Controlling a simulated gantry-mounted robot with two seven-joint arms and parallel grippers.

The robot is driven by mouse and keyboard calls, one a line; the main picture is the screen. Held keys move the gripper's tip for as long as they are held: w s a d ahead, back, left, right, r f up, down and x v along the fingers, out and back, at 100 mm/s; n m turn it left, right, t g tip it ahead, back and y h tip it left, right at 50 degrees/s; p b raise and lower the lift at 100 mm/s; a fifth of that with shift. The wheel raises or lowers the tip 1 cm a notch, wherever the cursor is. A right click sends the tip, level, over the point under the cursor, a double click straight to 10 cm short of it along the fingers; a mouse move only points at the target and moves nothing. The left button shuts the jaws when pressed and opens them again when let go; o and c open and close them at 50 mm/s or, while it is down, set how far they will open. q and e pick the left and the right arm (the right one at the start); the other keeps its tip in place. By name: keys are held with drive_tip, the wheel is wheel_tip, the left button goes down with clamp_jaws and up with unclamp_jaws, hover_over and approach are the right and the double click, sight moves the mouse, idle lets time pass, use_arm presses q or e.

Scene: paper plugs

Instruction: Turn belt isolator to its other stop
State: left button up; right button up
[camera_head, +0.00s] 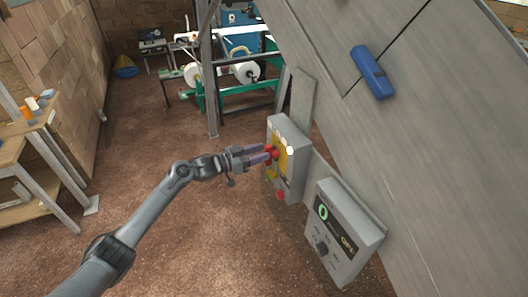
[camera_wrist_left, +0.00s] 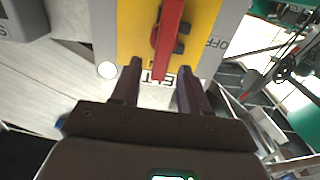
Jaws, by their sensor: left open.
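The belt isolator is a grey box (camera_head: 291,137) with a yellow plate (camera_head: 280,150) and a red handle (camera_head: 271,152), fixed beside the big grey panel. In the left wrist view the red handle (camera_wrist_left: 169,38) runs nearly straight up the picture over the yellow plate (camera_wrist_left: 203,22), with "OFF" lettering to its right. My left gripper (camera_head: 266,154) is at the front of the box, its fingers open. In the left wrist view the gripper (camera_wrist_left: 160,68) has one finger on each side of the handle's lower end; I see gaps and cannot tell about contact. My right gripper is not in view.
A second grey box (camera_head: 343,232) with a dark knob stands close at lower right. A red button (camera_head: 280,195) sits low on the isolator box. A blue handle (camera_head: 372,72) is on the grey panel. A wooden bench (camera_head: 35,160) stands left; the floor between is clear.

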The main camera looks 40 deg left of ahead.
use_arm(q)
drive_tip(key=shift+x, duration=1.05)
clamp_jaws()
